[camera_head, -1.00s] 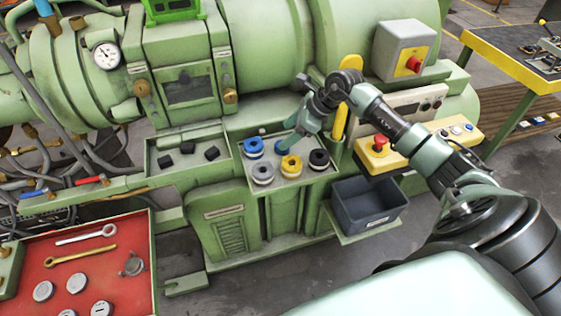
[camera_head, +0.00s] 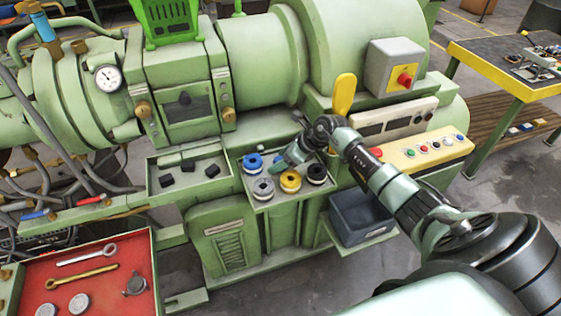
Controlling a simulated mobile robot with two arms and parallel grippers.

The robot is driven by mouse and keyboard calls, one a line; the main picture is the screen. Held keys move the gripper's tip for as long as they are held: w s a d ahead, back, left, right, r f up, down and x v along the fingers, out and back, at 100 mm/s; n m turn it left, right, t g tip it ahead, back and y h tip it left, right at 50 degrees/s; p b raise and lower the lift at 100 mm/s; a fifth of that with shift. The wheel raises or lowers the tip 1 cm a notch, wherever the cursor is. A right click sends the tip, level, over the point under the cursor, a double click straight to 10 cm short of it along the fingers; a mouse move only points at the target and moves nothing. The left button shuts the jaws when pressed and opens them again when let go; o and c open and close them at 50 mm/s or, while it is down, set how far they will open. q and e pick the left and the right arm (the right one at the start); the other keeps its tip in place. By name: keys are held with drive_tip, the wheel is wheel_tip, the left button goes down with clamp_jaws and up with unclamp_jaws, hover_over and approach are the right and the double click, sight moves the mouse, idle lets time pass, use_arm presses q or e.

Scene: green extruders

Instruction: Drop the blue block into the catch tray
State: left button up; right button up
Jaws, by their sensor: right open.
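A blue round piece (camera_head: 253,163) with a pale base sits at the back left of a small green tray (camera_head: 249,194) on the machine's front. I cannot pick out a plain blue block. A smaller bit of blue (camera_head: 278,158) shows just behind my right gripper (camera_head: 279,167), mostly hidden by it. My right gripper is open, low over this tray, between the blue, grey and yellow pieces; whether it touches any is unclear. A dark grey open bin (camera_head: 361,233) stands below and to the right, partly hidden by my right arm. My left gripper is out of view.
Grey (camera_head: 263,188), yellow (camera_head: 290,181) and black (camera_head: 317,173) round pieces crowd the tray. A shallow tray with dark blocks (camera_head: 188,166) lies to its left. A yellow lever (camera_head: 343,93) and a yellow button panel (camera_head: 420,154) stand close to my right arm.

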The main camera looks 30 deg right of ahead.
clamp_jaws()
drive_tip(key=shift+r, duration=0.1)
